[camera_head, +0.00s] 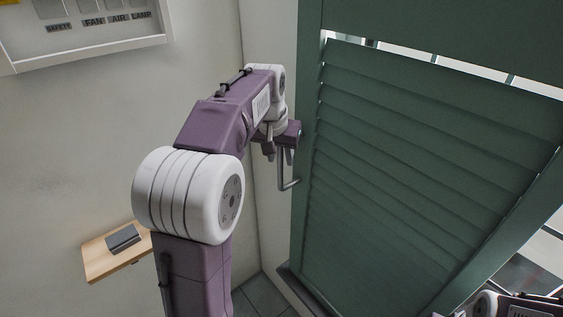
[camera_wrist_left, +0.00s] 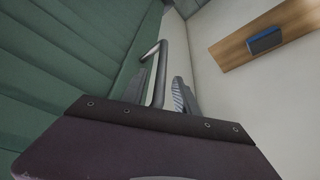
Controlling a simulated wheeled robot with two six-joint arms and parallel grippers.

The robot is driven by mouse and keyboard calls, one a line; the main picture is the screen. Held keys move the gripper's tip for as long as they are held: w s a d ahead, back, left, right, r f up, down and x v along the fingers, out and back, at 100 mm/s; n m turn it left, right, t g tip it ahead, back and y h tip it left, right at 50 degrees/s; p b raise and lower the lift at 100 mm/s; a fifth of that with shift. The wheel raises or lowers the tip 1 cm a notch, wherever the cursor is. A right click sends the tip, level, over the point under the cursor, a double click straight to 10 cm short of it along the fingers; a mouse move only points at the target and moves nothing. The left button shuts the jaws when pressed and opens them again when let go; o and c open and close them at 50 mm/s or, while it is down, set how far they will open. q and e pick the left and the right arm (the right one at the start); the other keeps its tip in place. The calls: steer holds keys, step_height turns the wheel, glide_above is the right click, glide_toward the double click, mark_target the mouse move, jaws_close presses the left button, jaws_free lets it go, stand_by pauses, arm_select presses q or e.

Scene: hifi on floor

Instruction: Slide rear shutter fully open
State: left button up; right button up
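The green slatted shutter (camera_head: 400,150) fills the right half of the head view, in a green frame. A bright strip shows along its top edge. A grey bent bar handle (camera_head: 288,184) is at its left side; it also shows in the left wrist view (camera_wrist_left: 160,75). My left gripper (camera_head: 280,153) is at the handle. In the left wrist view its fingers (camera_wrist_left: 160,92) stand apart, with the bar between them, nearer the left finger. A gap shows between the bar and the right finger. My right gripper cannot be made out.
A pale wall stands left of the shutter. A wooden shelf (camera_head: 100,262) with a dark flat object (camera_head: 123,238) is on it, lower left. A white-framed panel with labelled switches (camera_head: 95,20) is at the upper left. Part of my right arm shows at the bottom right corner.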

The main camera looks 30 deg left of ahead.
mark_target(282, 163)
arm_select(q)
steer(key=x, duration=0.3)
steer(key=shift+w+a, duration=0.1)
steer(key=shift+a, duration=0.1)
steer(key=shift+d+f, duration=0.15)
steer(key=shift+f, duration=0.1)
steer(key=shift+d, duration=0.25)
steer(key=shift+a, duration=0.15)
jaws_close()
stand_by(0.6)
